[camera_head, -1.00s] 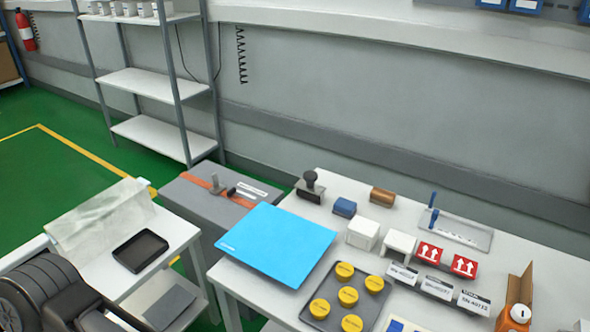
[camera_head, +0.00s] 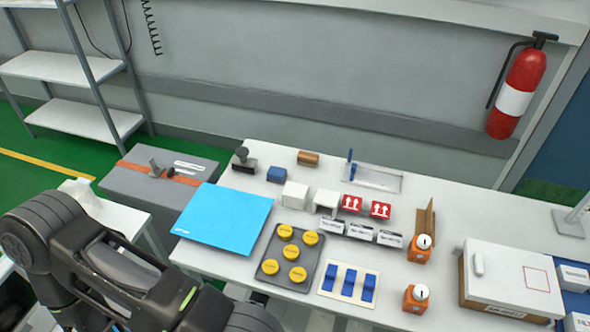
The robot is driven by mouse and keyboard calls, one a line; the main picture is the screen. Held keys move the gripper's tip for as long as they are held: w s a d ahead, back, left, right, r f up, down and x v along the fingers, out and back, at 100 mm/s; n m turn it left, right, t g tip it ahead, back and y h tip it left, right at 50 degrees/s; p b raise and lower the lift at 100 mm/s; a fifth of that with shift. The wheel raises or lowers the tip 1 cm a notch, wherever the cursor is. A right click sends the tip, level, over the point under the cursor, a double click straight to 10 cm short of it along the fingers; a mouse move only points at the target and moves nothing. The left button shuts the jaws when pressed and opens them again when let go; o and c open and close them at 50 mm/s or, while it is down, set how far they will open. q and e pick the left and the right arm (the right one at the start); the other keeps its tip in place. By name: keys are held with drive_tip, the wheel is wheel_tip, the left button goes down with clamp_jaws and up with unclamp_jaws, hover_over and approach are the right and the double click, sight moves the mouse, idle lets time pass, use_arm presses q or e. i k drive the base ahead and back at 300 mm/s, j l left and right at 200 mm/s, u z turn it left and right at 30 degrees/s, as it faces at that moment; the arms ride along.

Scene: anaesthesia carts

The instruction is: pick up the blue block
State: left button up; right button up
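A small blue block (camera_head: 277,175) lies on the white table (camera_head: 215,269), toward its back edge. It sits right of a dark-handled stamp (camera_head: 243,159) and behind a white box (camera_head: 295,195). Nothing touches it. My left arm comes in at the lower left, in front of the table and well short of the block; its gripper does not show. My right arm and gripper are out of view.
A bright blue folder (camera_head: 223,217) lies left. A grey tray (camera_head: 272,267) of yellow-topped discs and a pale holder (camera_head: 327,284) with blue pieces are nearer. A brown roll (camera_head: 308,157) stands behind. A big white box (camera_head: 510,274) is far right.

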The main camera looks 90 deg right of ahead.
sight(278, 175)
drive_tip(key=j+z, duration=0.1)
drive_tip(key=z, duration=0.4)
drive_tip(key=j+z, duration=0.1)
drive_tip(key=z, duration=0.4)
drive_tip(key=j+z, duration=0.1)
drive_tip(key=z, duration=0.35)
drive_tip(key=j+z, duration=0.15)
drive_tip(key=z, duration=0.35)
drive_tip(key=j+z, duration=0.1)
drive_tip(key=z, duration=0.9)
